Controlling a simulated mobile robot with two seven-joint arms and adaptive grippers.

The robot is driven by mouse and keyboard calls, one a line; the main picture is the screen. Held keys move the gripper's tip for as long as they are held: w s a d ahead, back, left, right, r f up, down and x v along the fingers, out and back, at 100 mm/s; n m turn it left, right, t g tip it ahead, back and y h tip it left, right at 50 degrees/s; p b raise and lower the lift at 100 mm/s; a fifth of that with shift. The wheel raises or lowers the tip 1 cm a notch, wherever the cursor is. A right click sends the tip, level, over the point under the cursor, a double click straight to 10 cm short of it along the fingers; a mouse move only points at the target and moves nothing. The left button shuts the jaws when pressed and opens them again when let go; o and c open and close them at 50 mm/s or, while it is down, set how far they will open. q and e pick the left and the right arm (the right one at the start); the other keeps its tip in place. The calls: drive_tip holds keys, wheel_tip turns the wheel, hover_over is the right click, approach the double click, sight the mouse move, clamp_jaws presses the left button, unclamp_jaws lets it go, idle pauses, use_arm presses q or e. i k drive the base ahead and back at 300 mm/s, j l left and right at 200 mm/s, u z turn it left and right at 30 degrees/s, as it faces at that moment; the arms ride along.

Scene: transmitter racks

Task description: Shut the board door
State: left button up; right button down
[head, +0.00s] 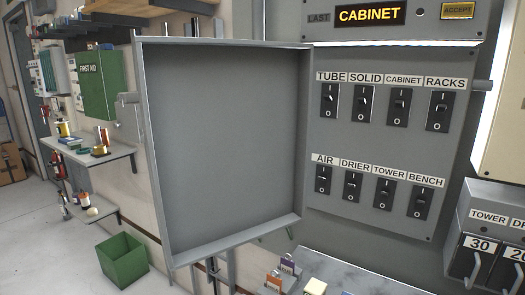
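The board door (222,140) is a grey, shallow, tray-like panel. It stands open to the left of the switch board (385,145), with its inner face toward me and its right edge by the board's left side. A small grey knob or handle (127,98) shows beyond the door's left edge. The board carries two rows of black switches, with labels such as TUBE, SOLID, CABINET and RACKS above and AIR, DRIER, TOWER and BENCH below. The board's face is uncovered. Neither of my grippers is in the head view.
A box with hooks and number tags (492,240) is at the lower right. A shelf with small coloured items (330,272) lies below the board. At left are a green first aid box (100,85), wall shelves (95,155), a green bin (122,262) and open floor (40,240).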

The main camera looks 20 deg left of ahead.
sight(225, 122)
drive_tip(key=k+z, duration=0.15)
drive_tip(key=k, duration=0.5)
drive_tip(key=z, duration=1.45)
drive_tip(key=j+z, duration=0.2)
drive_tip(key=j, duration=0.15)
drive_tip(key=k+j+z, duration=0.25)
drive_tip(key=k+j, duration=0.15)
drive_tip(key=j, duration=0.35)
drive_tip(key=k+j, duration=0.15)
drive_tip(key=j, duration=0.35)
drive_tip(key=k+j, duration=0.15)
drive_tip(key=j, duration=0.4)
drive_tip(key=k+j, duration=0.15)
drive_tip(key=j, duration=0.35)
drive_tip(key=k+j, duration=0.15)
drive_tip(key=j, duration=0.35)
drive_tip(key=k+j, duration=0.15)
drive_tip(key=j, duration=0.35)
drive_tip(key=k+j, duration=0.15)
drive_tip(key=j, duration=0.4)
drive_tip(key=k+j, duration=0.15)
drive_tip(key=j, duration=0.35)
